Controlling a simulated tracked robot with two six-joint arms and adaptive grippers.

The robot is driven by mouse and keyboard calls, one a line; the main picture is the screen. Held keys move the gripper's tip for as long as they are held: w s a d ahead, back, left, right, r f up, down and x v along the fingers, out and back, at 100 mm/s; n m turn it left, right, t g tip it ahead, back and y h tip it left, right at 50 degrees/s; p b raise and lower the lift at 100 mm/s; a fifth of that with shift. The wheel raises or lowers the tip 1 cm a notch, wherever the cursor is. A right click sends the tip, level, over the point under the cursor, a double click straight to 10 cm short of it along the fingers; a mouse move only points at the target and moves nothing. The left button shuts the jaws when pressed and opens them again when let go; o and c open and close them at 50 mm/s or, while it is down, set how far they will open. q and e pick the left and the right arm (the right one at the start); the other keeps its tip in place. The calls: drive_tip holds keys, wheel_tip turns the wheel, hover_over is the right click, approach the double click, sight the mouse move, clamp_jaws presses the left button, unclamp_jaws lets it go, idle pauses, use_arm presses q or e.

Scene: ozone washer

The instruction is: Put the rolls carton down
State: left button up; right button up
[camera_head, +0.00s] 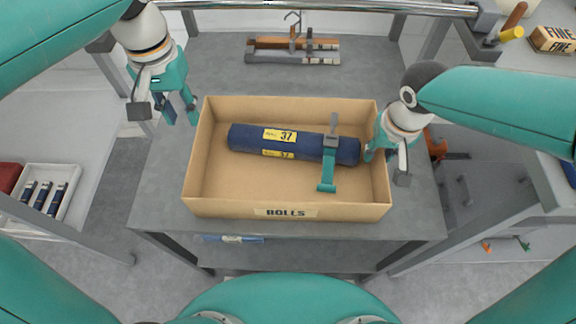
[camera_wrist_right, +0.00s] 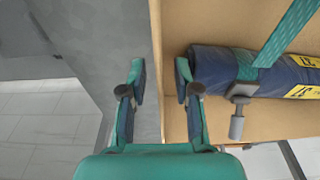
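The rolls carton (camera_head: 285,210) is an open tan box labelled ROLLS, resting on the grey table; it also shows in the right wrist view (camera_wrist_right: 225,20). Inside lies a dark blue roll (camera_head: 245,138) with yellow 37 labels and a teal strap-like piece (camera_head: 328,170) across it. My left gripper (camera_head: 179,110) is open and empty, just left of the carton's left wall. My right gripper (camera_head: 387,152) is open at the right wall. In the right wrist view its fingers (camera_wrist_right: 161,82) stand on either side of that wall, with gaps.
Grey table (camera_head: 215,60) shows bare behind the carton. A rack with clamps (camera_head: 293,50) stands at the back. A white tray of small dark rolls (camera_head: 45,190) is at left. An orange tool (camera_head: 436,146) lies right of the carton, partly hidden.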

drive_tip(key=r, duration=0.3)
drive_tip(key=s+r, duration=0.1)
drive_tip(key=r, duration=0.5)
drive_tip(key=shift+s, duration=0.2)
